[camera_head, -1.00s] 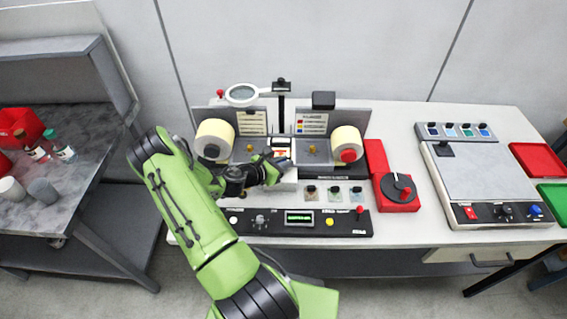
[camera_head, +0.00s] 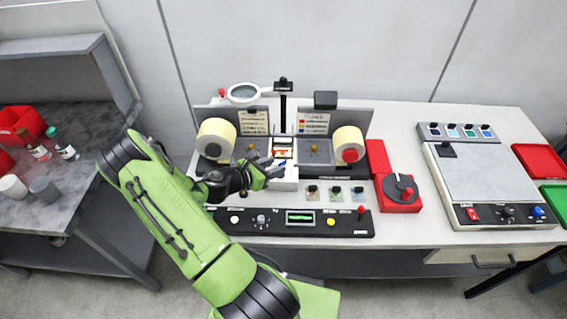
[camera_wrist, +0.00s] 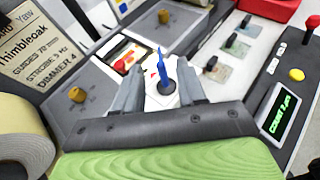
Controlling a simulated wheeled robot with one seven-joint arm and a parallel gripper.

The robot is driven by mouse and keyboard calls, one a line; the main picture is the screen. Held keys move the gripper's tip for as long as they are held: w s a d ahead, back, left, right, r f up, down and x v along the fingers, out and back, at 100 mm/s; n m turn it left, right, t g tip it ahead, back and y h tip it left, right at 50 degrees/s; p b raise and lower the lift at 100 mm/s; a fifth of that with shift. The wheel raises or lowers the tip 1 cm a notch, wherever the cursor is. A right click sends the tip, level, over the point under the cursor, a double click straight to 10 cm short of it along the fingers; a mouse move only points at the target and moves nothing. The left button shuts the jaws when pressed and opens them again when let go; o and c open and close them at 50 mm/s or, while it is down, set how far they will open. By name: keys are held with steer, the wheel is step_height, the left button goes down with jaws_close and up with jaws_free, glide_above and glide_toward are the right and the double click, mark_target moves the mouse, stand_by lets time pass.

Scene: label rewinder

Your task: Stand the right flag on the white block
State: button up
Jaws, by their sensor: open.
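The white block (camera_head: 287,184) sits on the bench between the two label rolls; in the wrist view its top (camera_wrist: 160,100) shows between my fingers. A thin blue upright piece (camera_wrist: 162,66), which looks like the flag, stands on the block at a dark round spot, tilted slightly in that view. It is a small blue mark (camera_head: 281,163) in the head view. My gripper (camera_head: 272,170) is open at the block's left side; its fingers (camera_wrist: 158,84) appear on either side of the blue piece, apart from it. Whether the piece lies between or beyond the fingertips is unclear.
Several small cards with dark knobs (camera_head: 333,193) lie right of the block. A control panel (camera_head: 300,222) with a green display runs in front. Label rolls (camera_head: 216,138) (camera_head: 347,143) and upright sign boards stand behind. A red dial unit (camera_head: 398,190) is further right.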

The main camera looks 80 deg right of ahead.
steer(key=v, duration=0.6)
steer(key=shift+a+r, duration=0.1)
steer(key=shift+a, duration=0.05)
steer(key=w+a+r+m+t+y, duration=0.3)
steer(key=w+a+r+m+t, duration=0.15)
steer(key=a, duration=0.45)
steer(key=w+a+r+m+t+y, duration=0.3)
steer(key=w+a+r+m, duration=0.25)
steer(key=a, duration=0.35)
steer(key=s+a+r+t+y+b, duration=0.1)
steer(key=s+a+r+t+y, duration=0.1)
steer(key=a, duration=0.7)
steer(key=s+a+r+m+t+y+b, duration=0.1)
steer(key=s+a+r+t+y, duration=0.2)
steer(key=a+r, duration=0.4)
steer(key=shift+s+a+m+b, duration=0.35)
steer(key=shift+s+a, duration=0.5)
steer(key=shift+a, duration=0.3)
